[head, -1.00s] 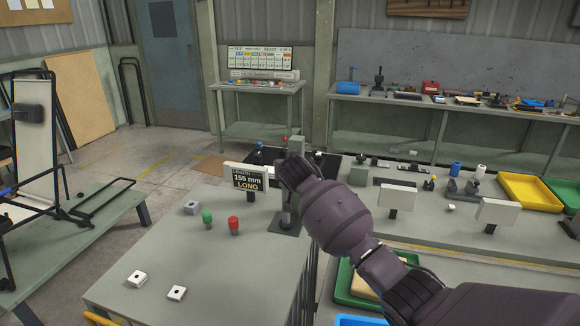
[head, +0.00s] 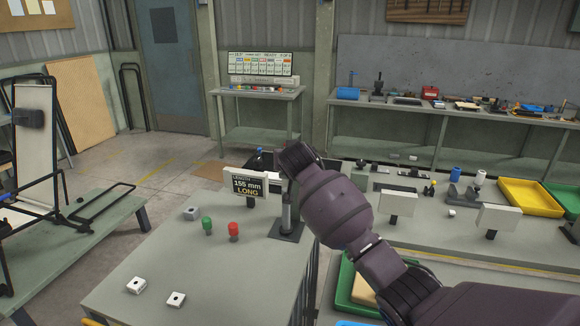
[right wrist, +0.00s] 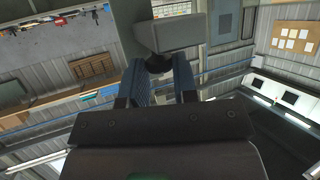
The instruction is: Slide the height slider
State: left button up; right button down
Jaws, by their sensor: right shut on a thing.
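The height slider stand (head: 286,215) is a grey upright post on a dark square base at the back right of the near bench in the head view. My right arm covers the post's upper part there. In the right wrist view my right gripper (right wrist: 160,76) has its two blue-grey fingers closed on a dark round knob (right wrist: 158,63). The knob sits just under a light grey block (right wrist: 166,36), which looks like the slider's head. A display (head: 246,184) left of the post reads about 155 mm and LONG. My left gripper is not in view.
A frame (head: 35,150) stands at the left. Yellow (head: 530,197) and green trays lie right.

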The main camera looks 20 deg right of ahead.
jog(key=shift+r, duration=0.35)
jog(key=c, duration=1.2)
grip_release()
jog(key=shift+f, duration=0.1)
jog(key=shift+s, duration=0.1)
jog(key=shift+s, duration=0.2)
pick_arm(q)
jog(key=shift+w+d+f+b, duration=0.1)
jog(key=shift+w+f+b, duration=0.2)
jog(key=shift+b, duration=0.45)
pick_arm(e)
jog(key=v, duration=1)
jog(key=shift+s, duration=0.15)
